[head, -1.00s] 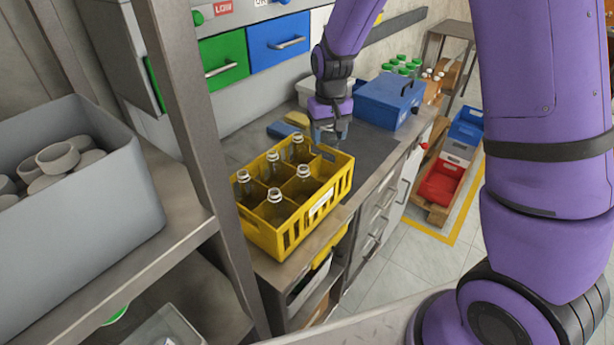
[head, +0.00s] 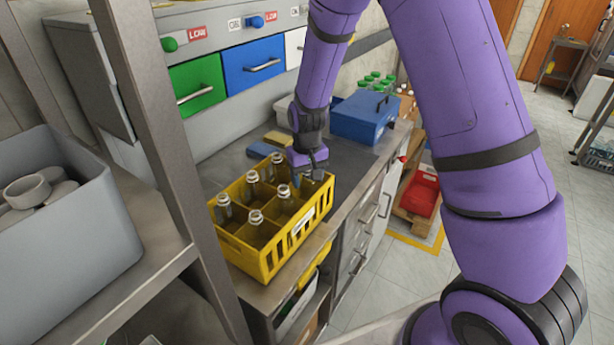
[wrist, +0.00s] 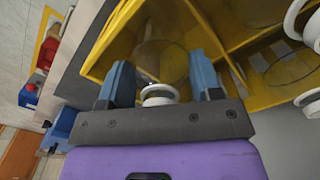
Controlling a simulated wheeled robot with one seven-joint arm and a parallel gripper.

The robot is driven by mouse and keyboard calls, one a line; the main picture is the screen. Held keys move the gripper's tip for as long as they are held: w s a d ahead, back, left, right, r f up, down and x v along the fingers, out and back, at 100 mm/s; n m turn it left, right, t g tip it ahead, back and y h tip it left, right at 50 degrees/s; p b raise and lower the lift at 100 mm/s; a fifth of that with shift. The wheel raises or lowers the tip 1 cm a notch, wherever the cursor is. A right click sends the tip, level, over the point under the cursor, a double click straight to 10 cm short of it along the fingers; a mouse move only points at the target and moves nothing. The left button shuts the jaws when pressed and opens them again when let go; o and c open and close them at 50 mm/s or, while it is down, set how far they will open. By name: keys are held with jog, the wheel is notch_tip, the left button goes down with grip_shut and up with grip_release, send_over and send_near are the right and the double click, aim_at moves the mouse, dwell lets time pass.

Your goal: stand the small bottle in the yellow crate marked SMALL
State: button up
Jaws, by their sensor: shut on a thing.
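The yellow crate (head: 268,262) stands on the bench with a white label on its long front side, too small to read. Several clear bottles with pale necks (head: 256,217) stand in its compartments. My gripper (head: 314,176) is at the crate's far right end compartment, low against the rim. In the wrist view its two blue-grey fingers (wrist: 160,84) are shut on the neck of the small bottle (wrist: 160,95). The clear bottle body points down between yellow walls, apparently inside the compartment. Whether its base touches the crate floor cannot be told. In the head view the bottle is mostly hidden.
A blue box (head: 365,117) stands behind the crate, near green-capped bottles (head: 376,80). A yellow and blue sponge-like pair (head: 268,146) lies beside the crate. A metal rack post (head: 165,165) and grey bin (head: 70,230) are at left. Neighbouring bottle necks (wrist: 300,20) are close to my gripper.

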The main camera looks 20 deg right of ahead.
jog(key=o, duration=0.8)
jog(key=shift+o, duration=0.2)
notch_tip(320, 180, up, 12)
jog(key=shift+r, duration=0.25)
jog(key=s+d+r+t, duration=0.2)
jog(key=s+d+r, duration=0.1)
jog(key=s+r, duration=0.65)
jog(key=s+d+r+t, duration=0.2)
jog(key=s+d+r, duration=0.1)
jog(key=s+r, duration=0.7)
jog(key=s+t, duration=0.1)
jog(key=s, duration=0.9)
jog(key=shift+d, duration=0.45)
